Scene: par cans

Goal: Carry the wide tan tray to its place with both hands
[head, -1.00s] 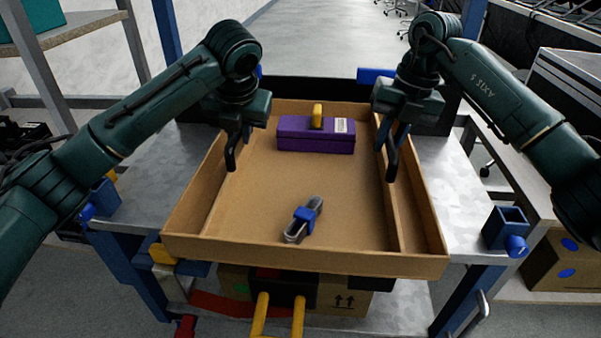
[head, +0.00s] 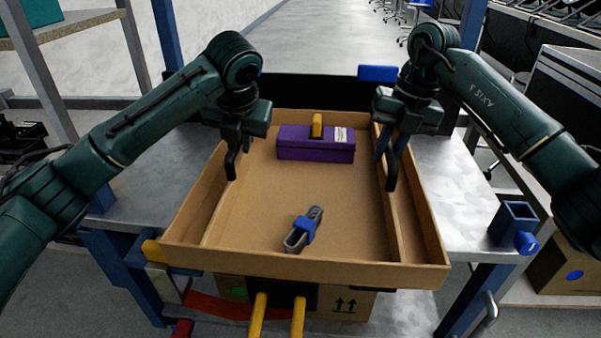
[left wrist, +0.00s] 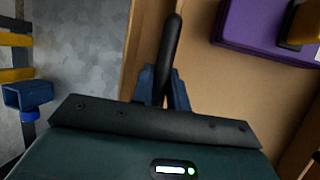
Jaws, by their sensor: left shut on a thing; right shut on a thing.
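The wide tan tray (head: 265,195) is a shallow open box with a thin inner strip along each side. It is level over a grey metal bench, its front edge jutting past the bench front. I cannot tell whether it touches the bench. My left gripper (head: 233,160) is shut on the tray's left inner strip. My right gripper (head: 390,168) is shut on the right inner strip. A purple box (head: 315,148) with a yellow handle lies at the tray's back. A grey tool with a blue band (head: 304,229) lies near the front. The left wrist view shows the tray (left wrist: 225,100) and dark fingers close up.
The metal bench (head: 455,200) shows bare on both sides of the tray. A blue square holder (head: 513,222) is at its front right corner. Cardboard boxes (head: 345,303) sit underneath, behind yellow bars (head: 258,318). Shelving stands at left and right.

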